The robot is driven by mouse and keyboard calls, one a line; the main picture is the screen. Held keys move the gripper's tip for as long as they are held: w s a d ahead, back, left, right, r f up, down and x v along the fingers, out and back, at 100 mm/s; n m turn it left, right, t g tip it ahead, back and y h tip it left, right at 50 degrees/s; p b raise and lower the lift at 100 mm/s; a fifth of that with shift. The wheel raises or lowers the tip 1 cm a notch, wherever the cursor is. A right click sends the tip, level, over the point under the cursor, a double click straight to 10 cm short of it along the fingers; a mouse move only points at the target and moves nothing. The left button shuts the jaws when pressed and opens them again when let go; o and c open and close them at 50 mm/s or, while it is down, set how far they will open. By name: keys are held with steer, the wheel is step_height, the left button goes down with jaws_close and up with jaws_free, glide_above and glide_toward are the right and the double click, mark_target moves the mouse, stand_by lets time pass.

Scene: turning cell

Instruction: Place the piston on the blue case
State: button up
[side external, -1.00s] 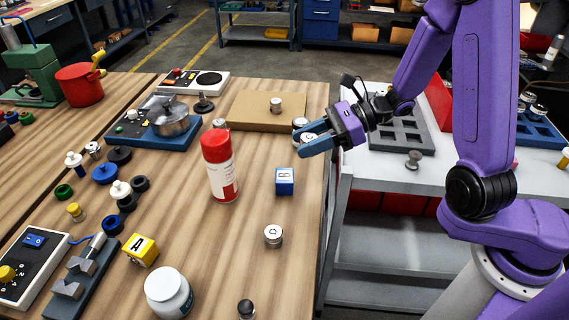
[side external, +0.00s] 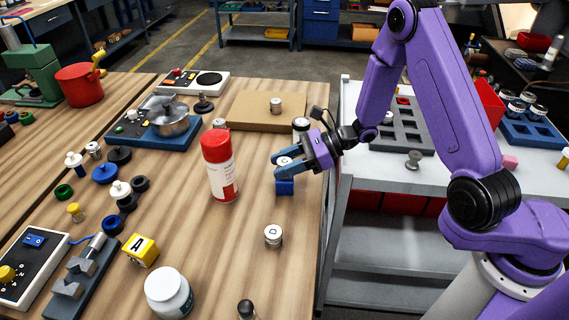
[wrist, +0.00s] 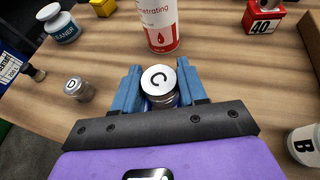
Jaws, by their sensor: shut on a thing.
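My gripper (side external: 279,166) is shut on a short silver metal cylinder, the piston (side external: 285,161), with a finger on each side. In the wrist view the piston (wrist: 159,82) stands upright between the blue fingers, its white top marked C. The blue case (side external: 285,187), a small blue block, stands on the wooden table under the gripper. The fingers hide its upper part. The piston appears above the case; I cannot tell whether they touch. In the wrist view the case is mostly hidden beneath the piston.
A red-and-white spray can (side external: 219,167) stands close left of the gripper. A similar cylinder marked D (side external: 273,236) stands nearer the front, and another (side external: 301,126) stands behind the gripper. A yellow block (side external: 142,250) and white jar (side external: 168,293) are front left.

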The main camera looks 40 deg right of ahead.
steer(key=shift+f, duration=0.25)
steer(key=o, duration=1.1)
